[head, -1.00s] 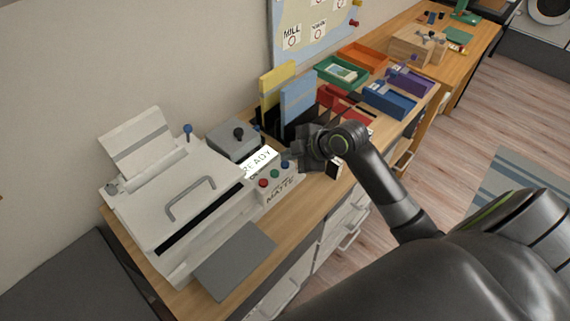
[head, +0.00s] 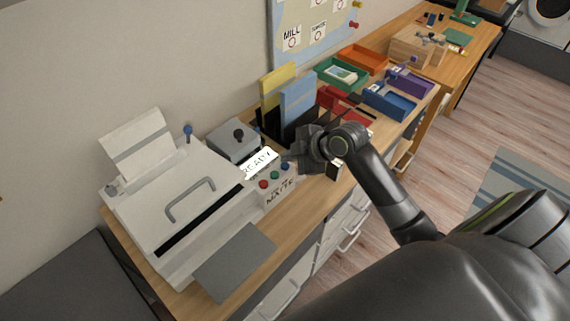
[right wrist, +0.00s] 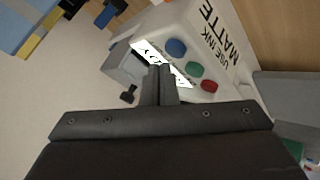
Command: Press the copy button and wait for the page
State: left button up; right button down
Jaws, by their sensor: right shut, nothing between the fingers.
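The white copier (head: 180,195) stands on the wooden desk at the left, with a sheet upright at its back. Its front panel has a lit READY display (head: 259,162) and a red button (head: 263,183), a green button (head: 274,174) and a blue button (head: 285,166). The three buttons also show in the right wrist view: blue (right wrist: 176,47), green (right wrist: 195,70), red (right wrist: 208,86). My right gripper (head: 287,157) is shut and empty, close to the panel. In the wrist view its fingertips (right wrist: 160,70) overlap the display's edge; I cannot tell whether they touch. My left gripper is out of view.
A grey output tray (head: 235,262) juts from the copier's front and holds no page. A grey box with a black knob (head: 238,134) stands behind the panel. Upright yellow and blue folders (head: 298,100) and coloured trays (head: 388,100) stand farther along the desk.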

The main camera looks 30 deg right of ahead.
dwell(0.8)
jog(key=shift+f, duration=0.4)
